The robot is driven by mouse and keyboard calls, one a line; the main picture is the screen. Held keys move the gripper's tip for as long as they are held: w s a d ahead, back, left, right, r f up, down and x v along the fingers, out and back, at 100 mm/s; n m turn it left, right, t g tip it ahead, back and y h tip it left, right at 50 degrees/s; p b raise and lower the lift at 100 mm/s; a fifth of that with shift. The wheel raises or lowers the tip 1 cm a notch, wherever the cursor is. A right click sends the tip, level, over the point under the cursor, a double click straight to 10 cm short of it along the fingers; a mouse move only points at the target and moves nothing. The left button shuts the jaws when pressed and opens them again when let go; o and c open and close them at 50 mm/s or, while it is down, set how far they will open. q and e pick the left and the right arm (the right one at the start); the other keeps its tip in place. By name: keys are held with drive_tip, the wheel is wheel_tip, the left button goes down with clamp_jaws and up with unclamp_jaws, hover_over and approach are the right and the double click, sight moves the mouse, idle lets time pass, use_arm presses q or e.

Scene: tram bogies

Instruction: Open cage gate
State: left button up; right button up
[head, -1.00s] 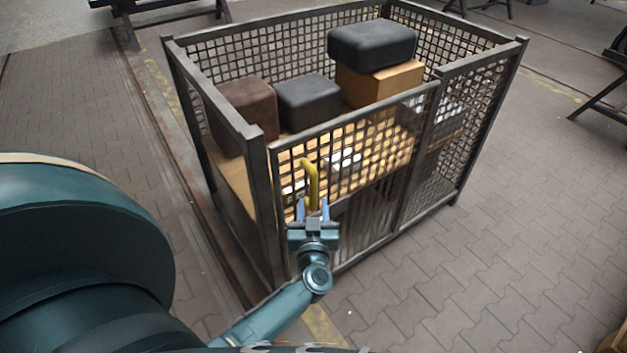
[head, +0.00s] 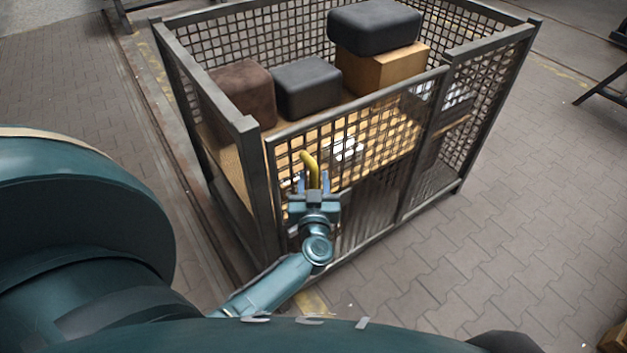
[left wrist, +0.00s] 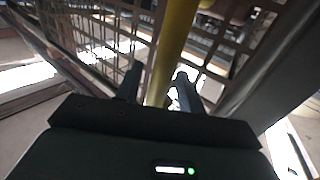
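The cage (head: 160,45) is a dark metal mesh crate. Its gate (head: 385,92) is the mesh panel on the near side and stands about in line with that side. A yellow bar handle (head: 311,165) is on the gate near its left edge. My left gripper (head: 313,184) is at the handle, its fingers apart on either side of it. In the left wrist view the yellow handle (left wrist: 172,45) runs between the fingertips of the left gripper (left wrist: 158,80), with no clear grip on it. My right gripper is not in view.
Inside the cage are a brown block (head: 243,90), a dark block (head: 307,87) and a black block (head: 373,27) on a cardboard box (head: 382,70). The paved floor (head: 520,220) to the right of the gate is clear. A trestle leg (head: 600,85) stands at far right.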

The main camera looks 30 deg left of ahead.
use_arm(q)
clamp_jaws()
drive_tip(key=shift+d, duration=0.1)
idle(0.5)
